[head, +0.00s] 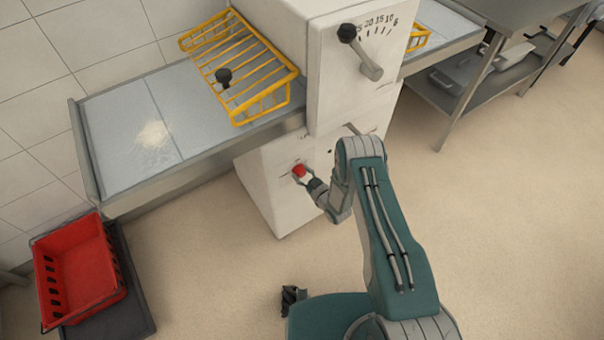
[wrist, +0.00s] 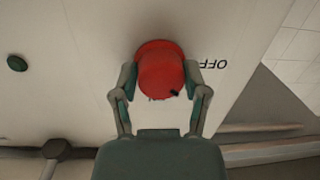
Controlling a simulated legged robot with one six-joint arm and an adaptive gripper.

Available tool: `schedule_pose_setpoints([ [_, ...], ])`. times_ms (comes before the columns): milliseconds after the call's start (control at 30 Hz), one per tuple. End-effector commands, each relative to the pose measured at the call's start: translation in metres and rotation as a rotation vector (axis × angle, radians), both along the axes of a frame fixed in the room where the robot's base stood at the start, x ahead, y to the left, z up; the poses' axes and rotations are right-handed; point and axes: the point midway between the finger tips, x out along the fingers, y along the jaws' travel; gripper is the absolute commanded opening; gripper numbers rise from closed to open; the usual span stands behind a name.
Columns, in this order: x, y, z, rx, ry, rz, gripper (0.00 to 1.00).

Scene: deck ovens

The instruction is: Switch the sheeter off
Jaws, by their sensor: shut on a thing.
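The sheeter (head: 276,195) is a white machine with a long feed table on its left. A red knob (head: 299,170) sits low on its front panel. In the wrist view the red knob (wrist: 161,70) has a small dark mark near its lower right edge, and the word OFF is printed on the panel to its right. My gripper (head: 305,177) is at the red knob. In the wrist view my gripper (wrist: 160,82) has one finger on each side of the knob and is shut on it.
A yellow wire guard (head: 240,65) stands over the feed table (head: 120,112). A lever (head: 360,52) with a numbered scale is above. A red crate (head: 78,268) stands at lower left.

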Motion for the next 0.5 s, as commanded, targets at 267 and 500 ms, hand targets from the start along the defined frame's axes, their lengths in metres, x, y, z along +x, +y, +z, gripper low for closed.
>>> schedule_pose_setpoints([
  [267,-0.0003,0.0,-0.0011,-0.218,-0.139,-0.002,0.11],
  [500,-0.0004,0.0007,-0.0008,-0.383,-0.252,0.0,0.11],
])
